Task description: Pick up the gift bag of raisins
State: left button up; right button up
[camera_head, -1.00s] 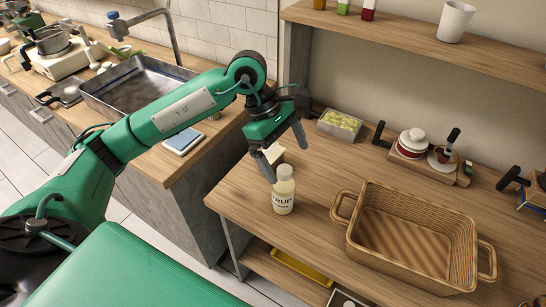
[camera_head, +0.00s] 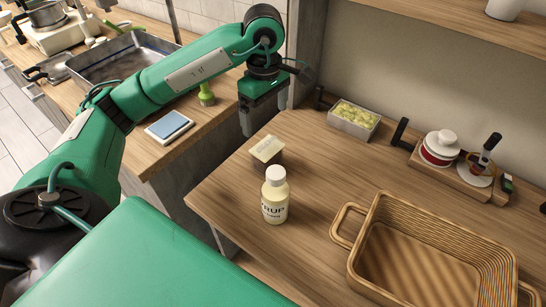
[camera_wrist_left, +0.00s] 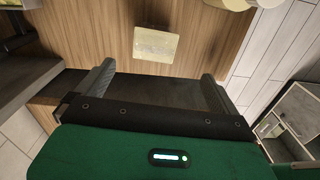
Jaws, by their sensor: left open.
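A small packet with a pale yellowish top (camera_head: 267,151), seemingly the gift bag of raisins, stands on the wooden table behind the bottle. No readable label shows on it. My left gripper (camera_head: 247,128) hangs above the table's left end, a little left of and beyond the packet, with its fingers pointing down. In the left wrist view the packet (camera_wrist_left: 156,44) lies ahead of the open, empty jaws (camera_wrist_left: 155,82), roughly centred between the fingers and apart from them. My right gripper is not in view.
A cream bottle with a white cap (camera_head: 275,195) stands close in front of the packet. A wicker basket (camera_head: 352,240) is at the right front. A tray of pale green pieces (camera_head: 355,117) stands at the back. A blue-topped pad (camera_head: 169,126) lies on the left counter.

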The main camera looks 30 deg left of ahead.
aim_at(267, 145)
pick_arm(q)
jog(key=shift+w+f, duration=0.2)
jog(key=shift+f, duration=0.4)
jog(key=shift+w+f, duration=0.2)
jog(key=shift+f, duration=0.35)
notch_tip(267, 145, down, 7)
jog(key=shift+s+r, duration=0.1)
jog(key=shift+a+f, duration=0.1)
jog(key=shift+f, duration=0.6)
notch_tip(267, 145, down, 4)
jog(key=shift+a+f+p, duration=0.15)
jog(key=shift+p, duration=0.65)
jog(key=shift+w, duration=0.2)
jog(key=shift+c, duration=0.7)
jog(key=c, duration=1)
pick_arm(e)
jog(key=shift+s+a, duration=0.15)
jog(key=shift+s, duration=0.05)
